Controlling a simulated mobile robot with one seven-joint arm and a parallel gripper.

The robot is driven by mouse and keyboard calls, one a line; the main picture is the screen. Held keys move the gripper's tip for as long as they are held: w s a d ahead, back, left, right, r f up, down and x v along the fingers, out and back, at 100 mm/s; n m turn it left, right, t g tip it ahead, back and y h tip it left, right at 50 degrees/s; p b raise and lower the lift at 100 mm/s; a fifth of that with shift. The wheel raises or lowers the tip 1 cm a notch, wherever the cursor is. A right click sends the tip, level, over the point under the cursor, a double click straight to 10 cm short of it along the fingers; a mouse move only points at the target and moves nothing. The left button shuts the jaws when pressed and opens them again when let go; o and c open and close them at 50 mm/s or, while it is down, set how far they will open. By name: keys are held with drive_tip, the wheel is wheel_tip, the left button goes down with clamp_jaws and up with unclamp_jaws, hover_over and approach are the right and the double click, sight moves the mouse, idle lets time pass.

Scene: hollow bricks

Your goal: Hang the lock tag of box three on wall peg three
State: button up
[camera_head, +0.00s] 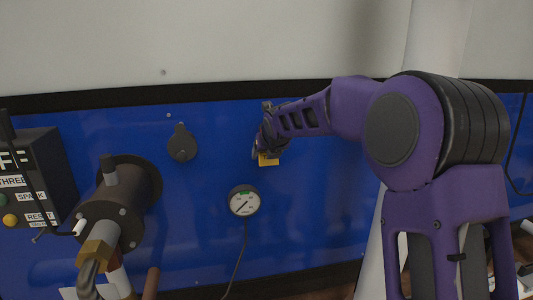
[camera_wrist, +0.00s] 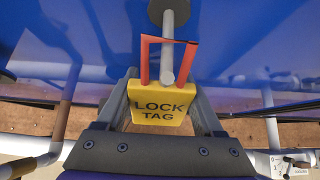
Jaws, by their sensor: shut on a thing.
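The yellow lock tag (camera_wrist: 157,107) with a red shackle (camera_wrist: 146,62) is upright in the wrist view, its lettering facing the camera. My gripper (camera_wrist: 162,88) is shut on the tag's body, a finger at each side. A grey peg (camera_wrist: 168,62) with a dark round base (camera_wrist: 167,11) lines up between the shackle's legs. I cannot tell whether the peg passes through the shackle. In the head view the tag (camera_head: 268,160) shows below my gripper (camera_head: 264,142), against the blue wall; the peg cannot be made out there. A dark box labelled THREE (camera_head: 35,165) stands at the left.
A pressure gauge (camera_head: 244,202) with a hanging cable is below the tag. A dark round cover (camera_head: 182,144) is on the wall to its left. A dark cylinder with a brass fitting (camera_head: 118,205) juts out at lower left. Blue wall between them is clear.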

idle(0.3)
drive_tip(key=o, duration=1.4)
drive_tip(key=shift+c, duration=0.2)
drive_tip(key=v, duration=1.7)
drive_tip(key=shift+s+r, duration=0.15)
drive_tip(key=shift+r, duration=0.05)
